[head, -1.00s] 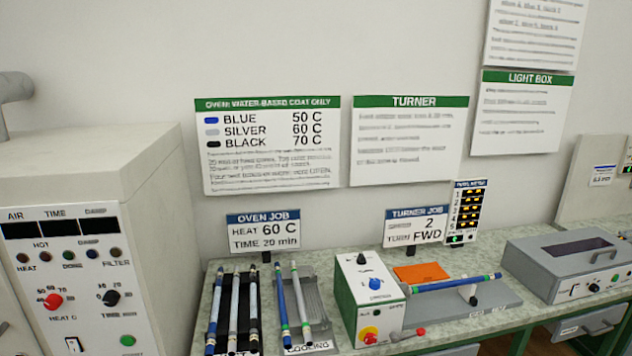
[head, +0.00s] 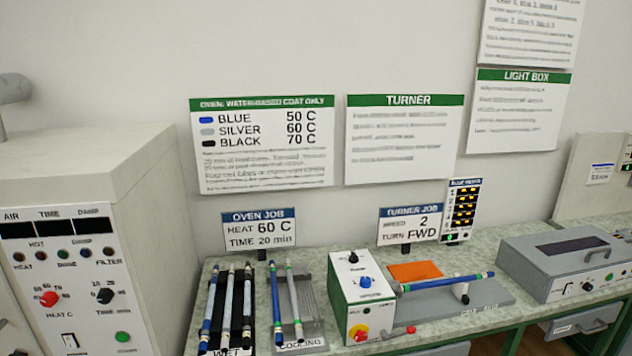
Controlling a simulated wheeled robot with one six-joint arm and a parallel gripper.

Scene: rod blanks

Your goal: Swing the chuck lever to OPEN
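The turner (head: 342,302) is a white and green box on the bench, with a blue knob (head: 365,282) and a yellow-and-red button (head: 358,332) on its front. The chuck lever (head: 398,333) is a short grey arm with a red tip, low at the right of the box front, pointing right and slightly up. Its OPEN marking is too small to read. A blue rod (head: 435,284) with green and white ends lies level from the box's right side, over a small support (head: 461,292) on the grey bed (head: 492,295). My gripper is not in view.
Left of the turner are a WET rack (head: 215,331) and a COOLING rack (head: 310,305), both holding rods. The oven (head: 90,235) stands at the left. A grey light box (head: 545,268) is at the right. An orange sheet (head: 412,270) lies behind the rod.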

